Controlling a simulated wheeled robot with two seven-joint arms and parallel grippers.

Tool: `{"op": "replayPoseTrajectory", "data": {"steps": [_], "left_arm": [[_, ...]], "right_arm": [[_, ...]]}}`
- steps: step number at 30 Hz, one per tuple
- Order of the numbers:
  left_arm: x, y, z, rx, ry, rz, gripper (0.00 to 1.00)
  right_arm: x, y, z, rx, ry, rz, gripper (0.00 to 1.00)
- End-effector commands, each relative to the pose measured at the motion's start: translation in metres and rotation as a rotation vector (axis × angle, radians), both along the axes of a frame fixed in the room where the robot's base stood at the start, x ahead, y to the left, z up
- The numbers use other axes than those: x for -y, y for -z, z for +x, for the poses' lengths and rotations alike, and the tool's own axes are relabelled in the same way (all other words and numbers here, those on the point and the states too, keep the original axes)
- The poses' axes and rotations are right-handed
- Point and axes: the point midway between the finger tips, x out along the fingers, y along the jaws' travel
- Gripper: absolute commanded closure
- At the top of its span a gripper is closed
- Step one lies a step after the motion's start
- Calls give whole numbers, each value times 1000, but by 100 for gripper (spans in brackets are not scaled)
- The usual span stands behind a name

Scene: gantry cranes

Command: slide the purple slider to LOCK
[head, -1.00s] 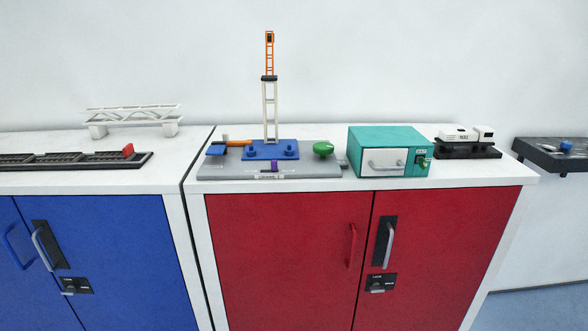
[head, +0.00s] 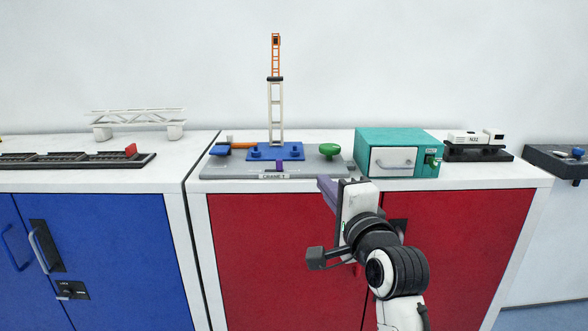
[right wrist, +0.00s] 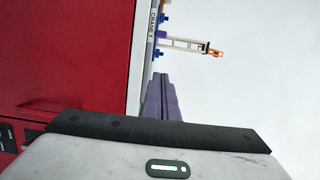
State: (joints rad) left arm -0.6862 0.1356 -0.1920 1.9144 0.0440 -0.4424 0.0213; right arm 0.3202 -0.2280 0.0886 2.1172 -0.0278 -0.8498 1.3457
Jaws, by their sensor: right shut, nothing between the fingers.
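The purple slider (head: 279,166) is a small block standing on the front part of the grey crane base (head: 225,170), just behind the CRANE 1 label. It also shows small in the right wrist view (right wrist: 161,34). I cannot read a LOCK mark. My right gripper (head: 323,181) has purple-grey fingers, shut and empty. It is in front of the cabinet's top edge, to the right of the slider and apart from it. The shut fingers also show in the right wrist view (right wrist: 161,78). My left gripper is not in view.
On the crane base stand a blue plate (head: 272,153) with a white and orange tower (head: 275,110), a green knob (head: 330,150) and an orange-handled lever (head: 242,140). A teal box (head: 398,139) is to the right. The worktop's front edge (head: 470,182) lies above red doors (head: 260,240).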

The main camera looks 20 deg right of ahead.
Motion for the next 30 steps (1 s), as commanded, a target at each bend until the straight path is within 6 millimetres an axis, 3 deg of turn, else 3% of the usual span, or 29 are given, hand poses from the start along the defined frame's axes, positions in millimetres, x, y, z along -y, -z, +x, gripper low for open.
{"op": "replayPoseTrajectory", "data": {"steps": [13, 28, 30], "left_arm": [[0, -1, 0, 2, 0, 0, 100], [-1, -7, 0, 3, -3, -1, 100], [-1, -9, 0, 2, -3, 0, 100]], "right_arm": [[0, 0, 9, 0, 0, -1, 100], [4, -1, 103, -1, 0, -3, 100], [-11, 0, 104, -1, -4, 2, 100]]}}
